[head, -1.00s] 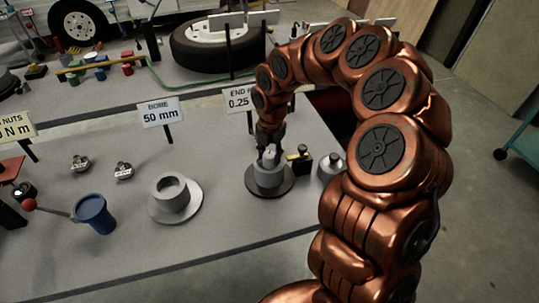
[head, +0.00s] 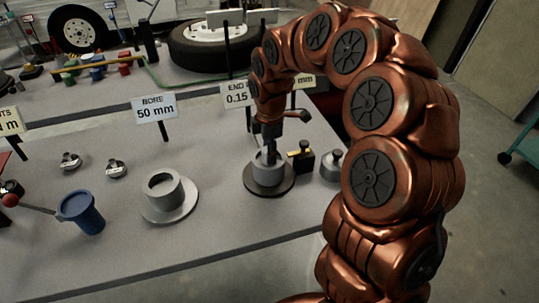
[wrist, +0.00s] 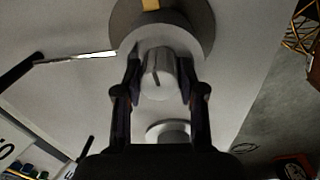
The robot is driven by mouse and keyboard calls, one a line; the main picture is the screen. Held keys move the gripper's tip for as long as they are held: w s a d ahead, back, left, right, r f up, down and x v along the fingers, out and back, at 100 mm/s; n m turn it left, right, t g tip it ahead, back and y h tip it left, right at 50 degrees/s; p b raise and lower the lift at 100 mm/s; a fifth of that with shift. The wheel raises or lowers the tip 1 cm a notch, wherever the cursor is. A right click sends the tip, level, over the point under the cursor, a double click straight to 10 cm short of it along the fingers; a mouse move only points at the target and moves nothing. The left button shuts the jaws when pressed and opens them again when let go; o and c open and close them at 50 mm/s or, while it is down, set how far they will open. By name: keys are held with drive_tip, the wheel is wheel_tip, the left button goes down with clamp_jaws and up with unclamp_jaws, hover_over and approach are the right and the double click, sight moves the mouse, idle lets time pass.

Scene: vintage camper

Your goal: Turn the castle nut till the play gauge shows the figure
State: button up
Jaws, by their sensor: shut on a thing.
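The castle nut (wrist: 159,78) is a grey metal piece with a dark slot, between my fingers in the wrist view. My gripper (head: 268,150) points down and is shut on it, above the grey hub (head: 267,177) on its dark round base (head: 287,184). The hub's pale rim shows behind the nut in the wrist view. A white sign (head: 237,95) behind reads "END" and "0.15", its right part hidden by my arm. A small black block with a yellow top (head: 301,160) stands right of the hub; I cannot tell whether it is the play gauge.
A grey flanged cylinder (head: 168,198), a blue cup (head: 82,212) and two small metal parts (head: 70,161) stand to the left. A grey knobbed piece (head: 332,165) is close on the right. The "BORE 50 mm" sign (head: 155,109) stands behind.

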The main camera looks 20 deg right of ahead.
drive_tip(key=m+b, duration=0.3)
drive_tip(key=m, duration=0.3)
drive_tip(key=shift+f+m, duration=0.1)
drive_tip(key=shift+m, duration=0.2)
drive_tip(key=m+b, duration=0.3)
drive_tip(key=m, duration=0.3)
drive_tip(key=shift+s+a, duration=0.15)
drive_tip(key=shift+m, duration=0.3)
drive_tip(key=o, duration=1.1)
drive_tip(key=shift+o, duration=0.2)
drive_tip(key=shift+r, duration=0.25)
wheel_tip(320, 180, up, 12)
drive_tip(key=shift+a+f, duration=0.15)
drive_tip(key=shift+a, duration=0.05)
